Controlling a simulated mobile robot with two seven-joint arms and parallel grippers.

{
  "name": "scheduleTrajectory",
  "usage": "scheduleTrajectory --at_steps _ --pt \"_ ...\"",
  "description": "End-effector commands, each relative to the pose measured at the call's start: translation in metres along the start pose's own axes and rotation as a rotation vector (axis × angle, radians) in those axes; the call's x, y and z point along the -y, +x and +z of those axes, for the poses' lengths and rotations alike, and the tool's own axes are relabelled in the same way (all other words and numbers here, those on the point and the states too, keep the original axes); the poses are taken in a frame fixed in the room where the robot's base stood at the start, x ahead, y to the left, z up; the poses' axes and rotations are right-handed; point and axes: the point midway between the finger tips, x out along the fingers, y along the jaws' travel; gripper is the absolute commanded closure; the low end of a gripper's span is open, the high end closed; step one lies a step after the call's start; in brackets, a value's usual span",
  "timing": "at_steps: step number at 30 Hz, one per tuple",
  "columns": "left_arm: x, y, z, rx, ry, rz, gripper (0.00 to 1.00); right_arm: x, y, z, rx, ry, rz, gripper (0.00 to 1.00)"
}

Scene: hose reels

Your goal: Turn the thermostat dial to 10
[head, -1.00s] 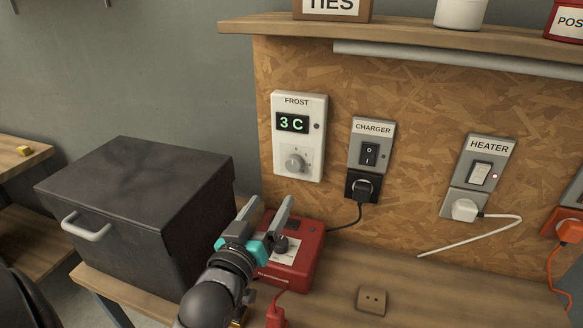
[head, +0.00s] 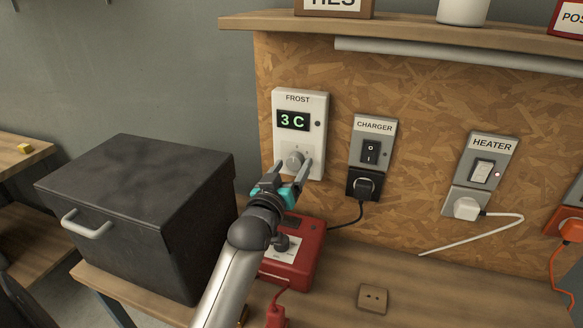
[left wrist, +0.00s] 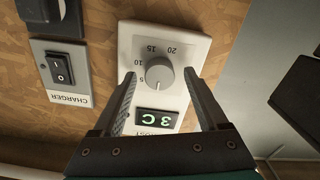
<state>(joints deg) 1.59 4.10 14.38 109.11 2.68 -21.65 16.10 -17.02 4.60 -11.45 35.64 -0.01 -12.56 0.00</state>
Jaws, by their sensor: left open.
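The white thermostat labelled FROST (head: 314,128) is fixed to the wooden board, and its display reads 3 C. Its grey round dial (head: 294,160) is below the display. In the left wrist view the dial (left wrist: 159,73) has a scale around it with 5, 10, 15 and 20. My left gripper (head: 291,168) is open, with its fingers pointing at the thermostat. In the left wrist view its fingers (left wrist: 158,84) stand apart on either side of the dial, and no contact with it is visible. My right gripper is not in view.
A red charger box (head: 306,262) sits on the bench below the thermostat. A dark lidded box (head: 135,200) stands at left. The charger switch (head: 371,150) and heater switch (head: 482,170) are to the right. A shelf (head: 430,35) runs above.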

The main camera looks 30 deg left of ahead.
Motion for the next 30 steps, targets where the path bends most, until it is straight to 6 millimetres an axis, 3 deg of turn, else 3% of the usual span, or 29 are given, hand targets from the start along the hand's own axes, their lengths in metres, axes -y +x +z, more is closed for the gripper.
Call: scheduleTrajectory --at_steps 10,30 --pt "-0.0002 0.0026 -0.0001 0.0 0.0 0.0 0.25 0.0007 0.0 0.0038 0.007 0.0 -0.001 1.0" --pt "-0.0002 0.0023 0.0001 0.0 0.0 0.0 1.0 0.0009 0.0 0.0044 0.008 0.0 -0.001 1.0"
